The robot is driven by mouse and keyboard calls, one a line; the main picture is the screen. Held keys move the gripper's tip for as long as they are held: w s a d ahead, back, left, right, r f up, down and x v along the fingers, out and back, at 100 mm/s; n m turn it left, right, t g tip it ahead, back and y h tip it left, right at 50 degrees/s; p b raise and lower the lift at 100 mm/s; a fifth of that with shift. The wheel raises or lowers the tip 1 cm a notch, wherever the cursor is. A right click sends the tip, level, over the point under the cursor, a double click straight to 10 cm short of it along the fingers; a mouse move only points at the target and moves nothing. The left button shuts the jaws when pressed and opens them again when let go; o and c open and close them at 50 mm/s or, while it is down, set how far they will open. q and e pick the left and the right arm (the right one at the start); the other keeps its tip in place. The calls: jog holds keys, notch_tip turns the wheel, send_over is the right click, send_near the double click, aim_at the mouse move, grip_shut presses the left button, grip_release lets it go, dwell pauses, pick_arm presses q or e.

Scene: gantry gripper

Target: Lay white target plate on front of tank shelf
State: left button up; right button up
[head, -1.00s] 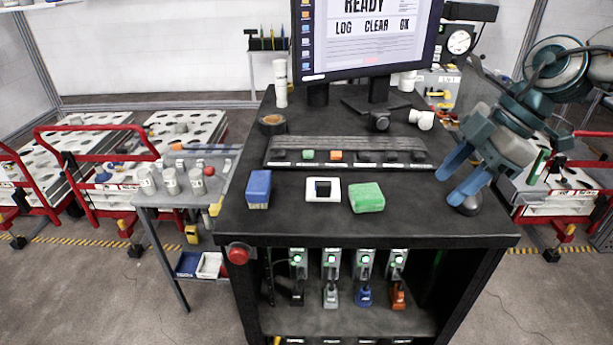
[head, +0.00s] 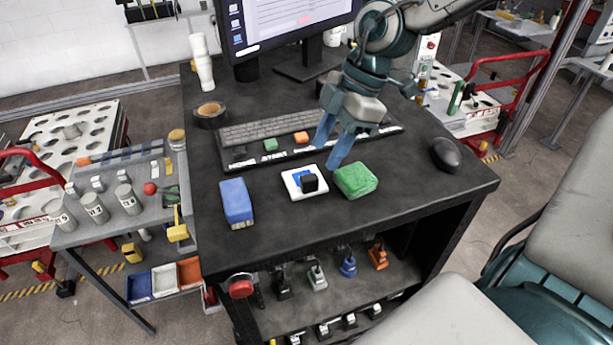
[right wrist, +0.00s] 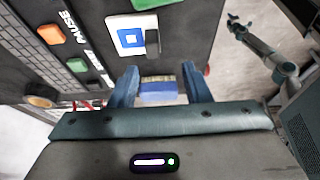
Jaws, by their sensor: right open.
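The white target plate (head: 293,189) lies flat on the black desk, with a blue square and a black knob on it. It also shows in the right wrist view (right wrist: 121,26). A blue block (head: 236,203) lies left of it and a green sponge (head: 356,180) right of it. My right gripper (head: 328,154) is open and empty above the desk, behind the plate and over the keyboard's right part. In the right wrist view the blue block (right wrist: 158,88) shows beyond and between the open fingers. I cannot tell which surface is the tank shelf.
A keyboard (head: 260,130), a monitor (head: 285,25), a tape roll (head: 210,113) and a mouse (head: 446,154) are on the desk. A grey side table (head: 85,233) with several white canisters stands left. Several handheld devices stand on a shelf (head: 290,310) under the desk.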

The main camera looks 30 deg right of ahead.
aim_at(310, 177)
jog(key=shift+w+a+f, duration=0.6)
jog(key=shift+w+f, duration=0.1)
jog(key=shift+f, duration=0.1)
jog(key=shift+s+a+f+p, duration=0.15)
jog(key=shift+f+p, duration=0.55)
jog(key=shift+p, duration=0.35)
jog(key=shift+f, duration=0.4)
jog(key=shift+p+x, duration=0.4)
jog(key=shift+x, duration=0.6)
jog(key=shift+w+a+f, duration=0.1)
jog(key=shift+w+f, duration=0.2)
jog(key=shift+f, duration=0.1)
pick_arm(q)
jog(key=r, duration=0.1)
jog(key=w+r, duration=0.1)
jog(key=r, duration=0.1)
jog(key=shift+w+a+r, duration=0.1)
jog(key=shift+w+a, duration=0.1)
jog(key=shift+a, duration=0.05)
pick_arm(e)
jog(key=shift+s, duration=0.1)
